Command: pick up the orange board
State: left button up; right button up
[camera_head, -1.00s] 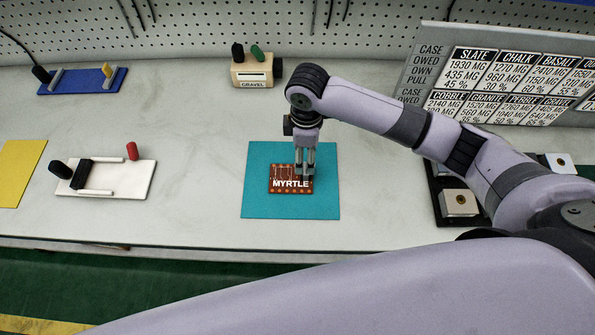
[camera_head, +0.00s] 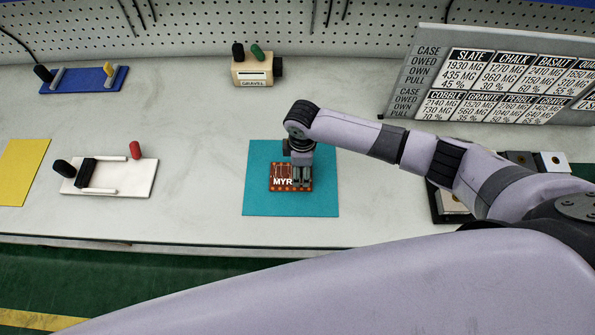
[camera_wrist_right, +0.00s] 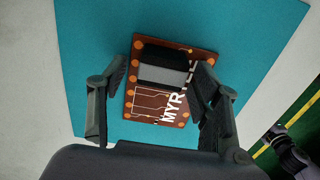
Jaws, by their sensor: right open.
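The orange-brown board (camera_head: 277,173) lies on a teal mat (camera_head: 264,203) on the bench and bears white lettering that starts MYR. My right gripper (camera_head: 302,182) is open and low over the right part of the board, hiding the end of its lettering. In the right wrist view the board (camera_wrist_right: 150,105) lies between the spread fingers of the gripper (camera_wrist_right: 160,112). A black and grey block (camera_wrist_right: 164,67) shows over it; I cannot tell whether it is fixed to the board. Contact between fingers and board cannot be made out.
A white fixture (camera_head: 130,180) and a yellow mat (camera_head: 20,170) lie to the left. A blue fixture (camera_head: 85,80) and a cream GRAVEL box (camera_head: 252,71) stand at the back. A sign (camera_head: 430,65) stands back right, with a dark tray (camera_head: 437,205) below it.

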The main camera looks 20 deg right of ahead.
jog(key=shift+c, duration=0.5)
grip_shut()
